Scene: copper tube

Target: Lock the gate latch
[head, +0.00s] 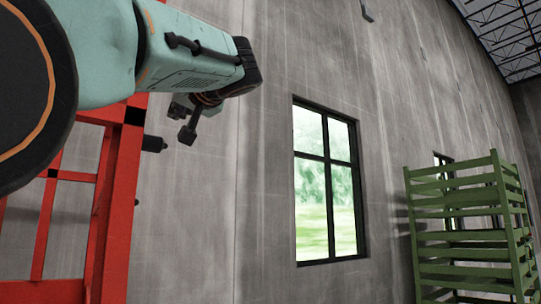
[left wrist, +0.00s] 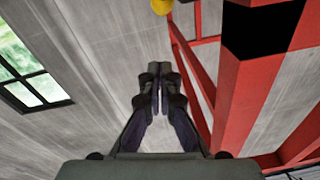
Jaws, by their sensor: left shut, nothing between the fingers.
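The red gate frame (head: 122,190) stands at the left of the head view, with a black band (head: 135,115) on its post. A short dark stub (head: 154,143) sticks out to the right of the post; I cannot tell if it is part of the latch. My left gripper (head: 187,134) is up and to the right of the stub, apart from it. In the left wrist view its fingers (left wrist: 157,82) are shut and empty, beside the red post (left wrist: 240,95). A yellow rounded piece (left wrist: 161,6) shows at the top edge. My right gripper is out of view.
A grey concrete wall (head: 220,220) with a dark-framed window (head: 327,185) stands behind. A green slatted rack (head: 462,240) is at the lower right. The space between gate and rack looks clear.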

